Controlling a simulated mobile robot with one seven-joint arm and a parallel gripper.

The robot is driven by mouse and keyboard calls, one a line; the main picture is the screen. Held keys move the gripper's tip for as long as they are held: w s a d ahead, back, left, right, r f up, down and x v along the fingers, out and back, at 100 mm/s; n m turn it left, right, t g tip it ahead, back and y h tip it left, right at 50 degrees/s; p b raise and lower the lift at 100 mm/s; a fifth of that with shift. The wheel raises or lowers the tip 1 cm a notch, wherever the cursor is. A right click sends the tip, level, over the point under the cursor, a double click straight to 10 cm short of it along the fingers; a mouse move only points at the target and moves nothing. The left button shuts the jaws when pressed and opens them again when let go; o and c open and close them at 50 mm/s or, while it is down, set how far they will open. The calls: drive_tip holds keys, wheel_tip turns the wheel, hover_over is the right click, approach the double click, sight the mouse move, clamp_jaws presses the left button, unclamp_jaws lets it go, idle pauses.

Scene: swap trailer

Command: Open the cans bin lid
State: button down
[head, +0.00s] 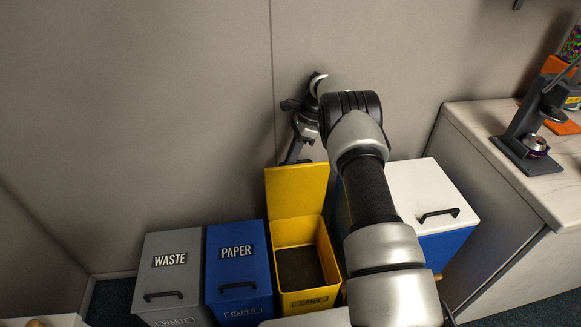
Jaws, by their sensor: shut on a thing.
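The yellow bin (334,248) stands open beside the blue PAPER bin. Its front label is too small to read surely as cans. Its yellow lid (297,190) is raised about upright at the back, near the wall, and its inner face shows. The bin's dark inside is in view. My gripper (291,160) is at the lid's top edge, with its fingers reaching down behind it. It is shut on the lid, likely at its handle. The fingertips and the handle are hidden behind the lid.
Left of it stand the closed blue PAPER bin (238,268) and the grey WASTE bin (173,268). A blue box with a white lid (423,190) stands to the right, partly behind my arm. A counter (500,190) at right holds a press with a can (536,145). The wall is close behind.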

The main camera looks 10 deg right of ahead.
drive_tip(key=shift+s+d+f, duration=0.2)
drive_tip(key=shift+d+f, duration=0.25)
drive_tip(key=shift+f, duration=0.1)
drive_tip(key=c, duration=1.8)
unclamp_jaws()
drive_tip(key=shift+w+f, duration=0.1)
drive_tip(key=shift+w, duration=0.05)
drive_tip(key=shift+c, duration=0.2)
drive_tip(key=shift+a+r, duration=0.15)
drive_tip(key=shift+r, duration=0.35)
wheel_tip(320, 180, up, 10)
drive_tip(key=shift+f+p, duration=0.25)
drive_tip(key=shift+p, duration=0.7)
